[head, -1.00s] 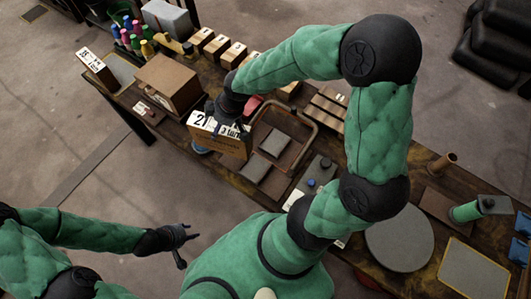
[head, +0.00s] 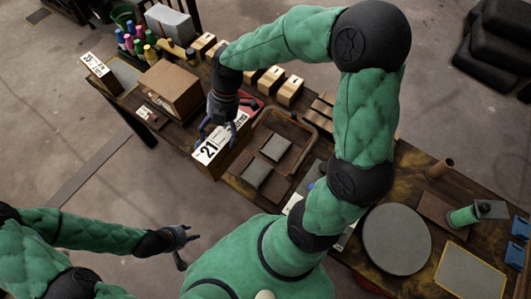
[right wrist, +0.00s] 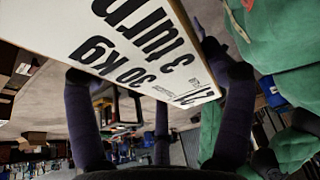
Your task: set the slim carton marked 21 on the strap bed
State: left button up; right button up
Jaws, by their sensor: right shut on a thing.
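The slim carton marked 21 (head: 208,152) is brown with a white printed face turned up. It is in my right gripper (head: 220,134), whose dark fingers close on it near the table's front edge. In the right wrist view the carton's white face (right wrist: 150,50) fills the top, between the fingers (right wrist: 160,100). Whether it touches the table is unclear. A low slatted brown piece (head: 320,110), partly behind my right arm, may be the strap bed; I cannot tell surely. My left gripper (head: 184,246) is open and empty, off the table at lower left.
A brown-rimmed tray (head: 312,137) with two grey pads lies right of the carton. A brown box (head: 172,88) stands to the left. Small wooden blocks (head: 270,80) and colored bottles (head: 140,42) stand behind. A round grey disc (head: 398,240) lies at right.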

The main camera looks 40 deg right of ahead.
jog(key=s+d+f+b, duration=0.4)
jog(key=d+f, duration=0.8)
jog(key=d, duration=0.1)
jog(key=shift+f+b, duration=0.3)
jog(key=shift+f, duration=0.1)
jog(key=shift+d, duration=0.1)
jog(key=o, duration=1.6)
jog(key=shift+f, duration=0.15)
jog(key=p+v, duration=0.3)
jog(key=v, duration=0.9)
